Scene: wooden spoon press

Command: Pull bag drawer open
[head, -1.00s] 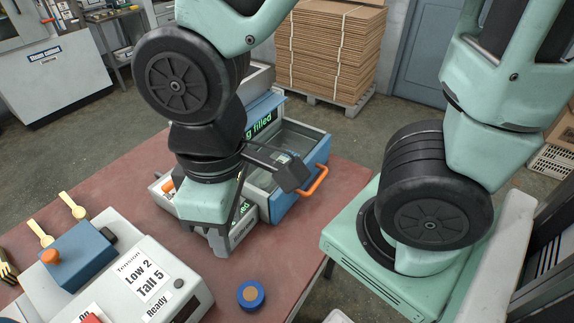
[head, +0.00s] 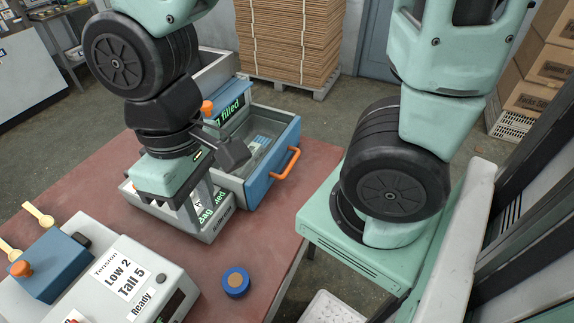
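The bag drawer (head: 263,188) has a blue front and grey inside. It stands pulled out of its housing toward the right, and a pale flat item (head: 259,142) lies in it. Its orange handle (head: 286,163) is on the right face, with nothing holding it. My gripper (head: 195,205) points down to the left of the drawer, over a grey unit (head: 213,229) with a green-lettered label. It is apart from the handle. My wrist hides part of this unit, and I cannot make out the gap between the fingers.
A blue round disc (head: 236,282) lies on the red table (head: 262,254) in front. A grey control box (head: 130,275), a blue block with an orange knob (head: 47,262) and wooden spoons (head: 38,214) are at left. A green machine base (head: 350,258) stands right, past a floor gap.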

